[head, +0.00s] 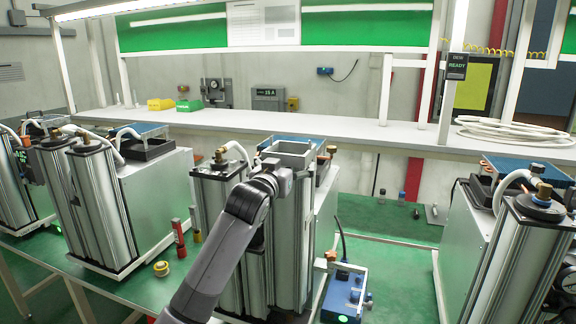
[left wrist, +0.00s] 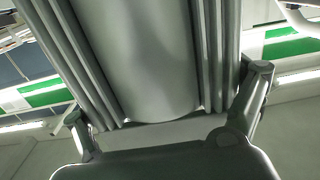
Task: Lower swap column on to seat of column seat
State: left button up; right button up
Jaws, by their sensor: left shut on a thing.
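My left gripper (head: 284,178) is at the upper part of a silver ribbed column, the swap column (head: 291,245), in the middle of the bench. It is shut on that column. In the left wrist view the column (left wrist: 155,55) stands large between the two fingers of the gripper (left wrist: 166,95). The column looks close to upright, with an open grey square top (head: 294,150) behind the gripper. My right gripper is not in view.
Another column (head: 212,215) stands close on the left of the held one. A blue box (head: 345,292) with a cable is at the lower right. Similar column machines stand left (head: 100,200) and right (head: 515,260).

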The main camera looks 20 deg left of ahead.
pick_arm(q)
jog(key=shift+w+r, duration=0.2)
jog(key=shift+r, duration=0.2)
jog(key=shift+s+r, duration=0.3)
jog(key=shift+s, duration=0.1)
jog(key=shift+w+p, duration=0.1)
jog(key=shift+p, duration=0.2)
jog(key=shift+f+b, duration=0.35)
jog(key=shift+f, duration=0.15)
notch_tip(320, 180, down, 5)
jog(key=b, duration=0.2)
jog(key=shift+r+b, duration=0.1)
jog(key=shift+b, duration=0.2)
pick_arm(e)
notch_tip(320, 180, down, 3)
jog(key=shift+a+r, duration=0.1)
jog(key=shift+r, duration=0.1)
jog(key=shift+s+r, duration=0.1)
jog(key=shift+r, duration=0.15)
